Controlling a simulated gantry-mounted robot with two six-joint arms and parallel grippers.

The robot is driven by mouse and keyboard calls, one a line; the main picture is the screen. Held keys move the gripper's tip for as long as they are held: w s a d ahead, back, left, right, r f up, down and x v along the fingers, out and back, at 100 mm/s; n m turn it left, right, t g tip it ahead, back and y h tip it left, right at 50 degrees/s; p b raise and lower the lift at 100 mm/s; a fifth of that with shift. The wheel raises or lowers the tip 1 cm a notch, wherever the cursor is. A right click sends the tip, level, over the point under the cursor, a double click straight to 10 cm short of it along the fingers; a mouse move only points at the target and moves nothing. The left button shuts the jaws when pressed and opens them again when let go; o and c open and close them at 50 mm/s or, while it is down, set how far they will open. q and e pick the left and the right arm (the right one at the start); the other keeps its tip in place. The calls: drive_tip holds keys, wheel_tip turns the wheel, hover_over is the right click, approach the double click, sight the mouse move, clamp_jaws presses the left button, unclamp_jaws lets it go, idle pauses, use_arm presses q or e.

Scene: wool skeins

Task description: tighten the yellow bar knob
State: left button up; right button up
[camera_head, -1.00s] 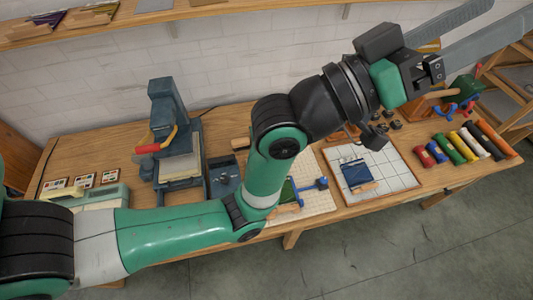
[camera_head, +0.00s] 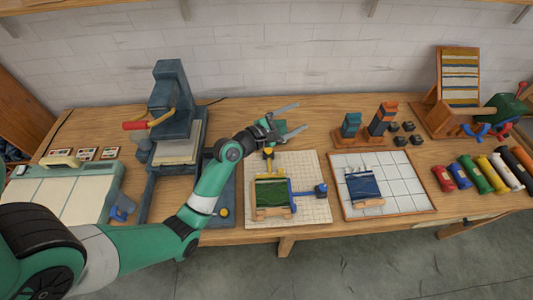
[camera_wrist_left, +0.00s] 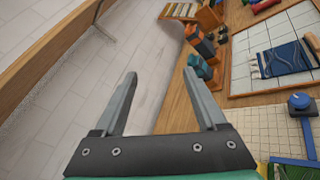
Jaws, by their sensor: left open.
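The yellow bar (camera_head: 268,160) stands upright at the top edge of the green piece (camera_head: 271,193) on a gridded board (camera_head: 312,212). Its knob end is close below my left gripper's wrist, and I cannot make out the knob clearly. In the left wrist view only a bit of yellow shows at the bottom edge. My left gripper (camera_head: 302,116) is open and empty above the back of the table, its fingers pointing right, past the yellow bar. In the left wrist view its spread fingers (camera_wrist_left: 159,73) have nothing between them. My right gripper is not in view.
A blue bar with a round knob (camera_head: 320,189) lies at the right of the green piece. A white tiled board (camera_head: 410,200) with a blue piece (camera_head: 362,185) is to the right. A press (camera_head: 170,100) stands left. Colored rolls (camera_head: 480,172) lie at far right.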

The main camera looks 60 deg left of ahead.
use_arm(q)
drive_tip(key=s+a+f+n+g+y+b, duration=0.1)
drive_tip(key=s+a+f+n, duration=0.15)
drive_tip(key=f, duration=0.35)
drive_tip(key=s+a+f+n+g, duration=0.1)
drive_tip(key=s+a+f+n, duration=0.15)
drive_tip(key=f, duration=0.25)
drive_tip(key=n+g+y+b, duration=0.1)
drive_tip(key=n+g, duration=0.1)
drive_tip(key=n, duration=0.4)
approach(266, 151)
drive_tip(key=b+x, duration=0.5)
drive_tip(key=x, duration=0.3)
drive_tip(key=shift+w+a+b, duration=0.1)
drive_tip(key=shift+w+b, duration=0.2)
drive_tip(key=shift+w, duration=0.1)
drive_tip(key=shift+w+a, duration=0.25)
drive_tip(key=shift+w, duration=0.25)
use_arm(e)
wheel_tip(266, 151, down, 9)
use_arm(q)
drive_tip(key=shift+c, duration=0.2)
